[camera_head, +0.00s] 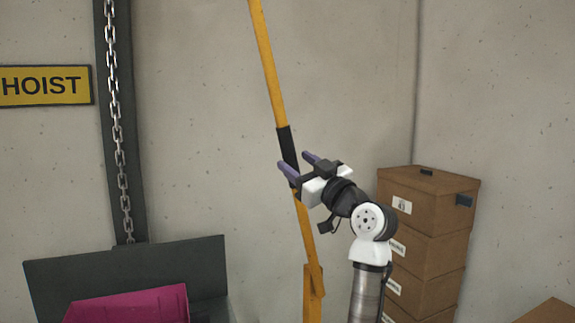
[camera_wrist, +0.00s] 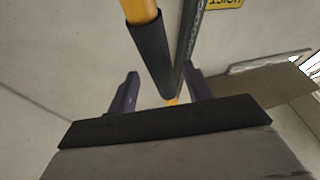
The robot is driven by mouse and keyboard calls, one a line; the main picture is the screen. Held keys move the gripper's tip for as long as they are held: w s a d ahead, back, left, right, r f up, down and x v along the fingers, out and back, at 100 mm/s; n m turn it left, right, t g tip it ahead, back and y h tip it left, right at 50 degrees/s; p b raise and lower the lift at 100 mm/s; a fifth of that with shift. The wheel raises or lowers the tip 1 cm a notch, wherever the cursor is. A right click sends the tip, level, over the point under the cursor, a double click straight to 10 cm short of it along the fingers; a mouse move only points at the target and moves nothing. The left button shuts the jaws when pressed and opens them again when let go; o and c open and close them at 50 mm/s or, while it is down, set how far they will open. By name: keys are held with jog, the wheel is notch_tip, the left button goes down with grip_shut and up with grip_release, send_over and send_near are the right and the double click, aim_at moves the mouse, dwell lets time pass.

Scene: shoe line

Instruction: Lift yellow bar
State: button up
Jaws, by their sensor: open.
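The yellow bar (camera_head: 268,65) stands tilted, its top leaning to the left, and rises from a yellow post (camera_head: 313,295) at the bottom. A black grip sleeve (camera_head: 285,143) wraps its middle part. My gripper (camera_head: 299,163) is open at the lower part of the black sleeve, its two purple-grey fingers apart. In the wrist view the yellow bar (camera_wrist: 139,9) and black sleeve (camera_wrist: 150,55) come down from the top toward the space between the fingers (camera_wrist: 160,92). I cannot tell whether the sleeve is fully between the fingers. The gripper hides a short stretch of the bar.
A metal chain (camera_head: 118,130) hangs on a dark column at left, beside a yellow HOIST sign (camera_head: 42,86). A dark bin (camera_head: 205,255) with a magenta item (camera_head: 135,305) stands lower left. Stacked cardboard boxes (camera_head: 430,225) stand right of my arm.

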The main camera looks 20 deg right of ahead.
jog(key=b+v, duration=0.2)
jog(key=v, duration=0.6)
jog(key=shift+s+b, duration=0.15)
jog(key=shift+b, duration=0.15)
jog(key=shift+f, duration=0.1)
